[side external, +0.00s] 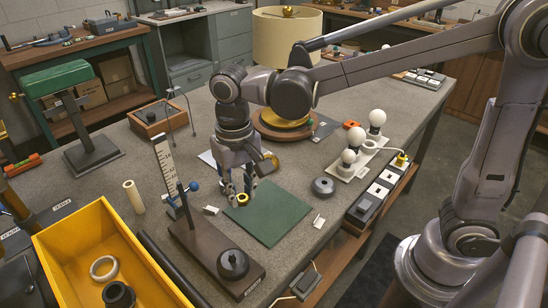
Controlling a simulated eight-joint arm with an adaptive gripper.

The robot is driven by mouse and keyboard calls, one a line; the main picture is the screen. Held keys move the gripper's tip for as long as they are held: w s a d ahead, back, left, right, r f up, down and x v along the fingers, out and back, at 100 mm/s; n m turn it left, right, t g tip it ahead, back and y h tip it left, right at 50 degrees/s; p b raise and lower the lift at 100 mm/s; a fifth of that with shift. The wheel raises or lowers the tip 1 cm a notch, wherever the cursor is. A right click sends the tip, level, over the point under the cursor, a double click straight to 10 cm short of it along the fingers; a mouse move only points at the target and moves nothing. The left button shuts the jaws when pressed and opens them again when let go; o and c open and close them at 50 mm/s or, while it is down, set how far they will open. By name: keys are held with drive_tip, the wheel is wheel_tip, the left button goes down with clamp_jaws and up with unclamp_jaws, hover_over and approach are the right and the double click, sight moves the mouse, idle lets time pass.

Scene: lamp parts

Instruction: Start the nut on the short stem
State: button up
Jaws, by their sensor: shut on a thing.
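My gripper (239,196) points down over the left part of the green mat (270,218). It is shut on a small brass ring-like nut (242,199) at its fingertips, close above the mat. I cannot tell whether the nut touches anything below it. I cannot make out the short stem for certain; the fingers and nut may hide it.
A dark wooden stand (203,244) with a thin post and black disc is left of the mat. A yellow bin (75,240) fills the front left. Bulbs on a white strip (352,165) and a dark round weight (323,187) lie to the right.

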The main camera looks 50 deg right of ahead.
drive_tip(key=s+a, duration=0.1)
drive_tip(key=a, duration=0.1)
drive_tip(key=s+a+n, duration=0.1)
drive_tip(key=s+a, duration=0.1)
drive_tip(key=a, duration=0.1)
drive_tip(key=s+a+n, duration=0.1)
drive_tip(key=a, duration=0.2)
drive_tip(key=shift+s+r, duration=0.15)
drive_tip(key=shift+s, duration=0.05)
drive_tip(key=shift+d+f, duration=0.1)
drive_tip(key=shift+f, duration=2.25)
drive_tip(key=shift+f, duration=0.1)
drive_tip(key=shift+f, duration=1.3)
drive_tip(key=shift+f, duration=0.1)
clamp_jaws()
drive_tip(key=shift+o, duration=0.4)
unclamp_jaws()
drive_tip(key=shift+f, duration=0.15)
clamp_jaws()
